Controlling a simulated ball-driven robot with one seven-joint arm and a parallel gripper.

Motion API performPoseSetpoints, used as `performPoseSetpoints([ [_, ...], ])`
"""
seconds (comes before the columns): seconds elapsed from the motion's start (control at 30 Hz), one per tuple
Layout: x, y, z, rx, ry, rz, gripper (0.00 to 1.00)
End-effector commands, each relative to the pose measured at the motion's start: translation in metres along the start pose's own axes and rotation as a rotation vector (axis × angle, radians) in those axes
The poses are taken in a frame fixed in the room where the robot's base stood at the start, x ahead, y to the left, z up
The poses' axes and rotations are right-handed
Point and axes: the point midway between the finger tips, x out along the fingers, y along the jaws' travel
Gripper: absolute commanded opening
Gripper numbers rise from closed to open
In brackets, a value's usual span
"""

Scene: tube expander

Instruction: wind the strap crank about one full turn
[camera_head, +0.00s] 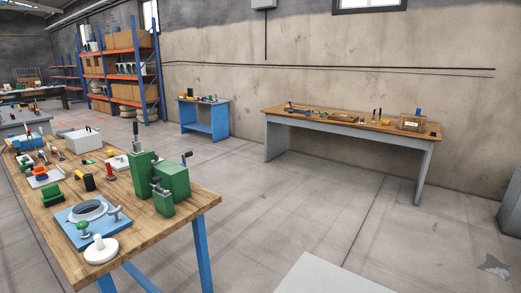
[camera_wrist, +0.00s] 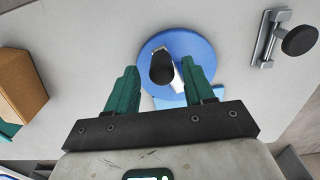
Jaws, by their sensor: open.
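In the wrist view my gripper (camera_wrist: 160,65) is open, with two green fingers on a dark palm bar. A blue round disc (camera_wrist: 153,48) lies beyond the fingertips. A dark, round-ended knob (camera_wrist: 162,68) with a pale part beside it stands over the disc and shows between the fingers. I see no clear contact with either finger. At the upper right a metal bar bracket (camera_wrist: 267,38) carries a round black knob (camera_wrist: 299,40). I cannot tell for certain which of these is the strap crank. The head view does not show my gripper.
A brown box (camera_wrist: 20,85) lies left of my gripper, over a pale grey surface (camera_wrist: 95,25). In the head view, a wooden bench (camera_head: 140,235) holds a green machine (camera_head: 172,180) and several tools. A long table (camera_head: 350,125) stands by the wall. Open floor (camera_head: 300,195) lies between.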

Motion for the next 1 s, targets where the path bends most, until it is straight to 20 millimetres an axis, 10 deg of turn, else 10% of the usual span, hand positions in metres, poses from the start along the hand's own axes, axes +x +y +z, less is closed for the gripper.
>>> performPoseSetpoints([
  [1.0, -0.055, 0.0, 0.0, 0.0, 0.0, 0.0, 0.53],
])
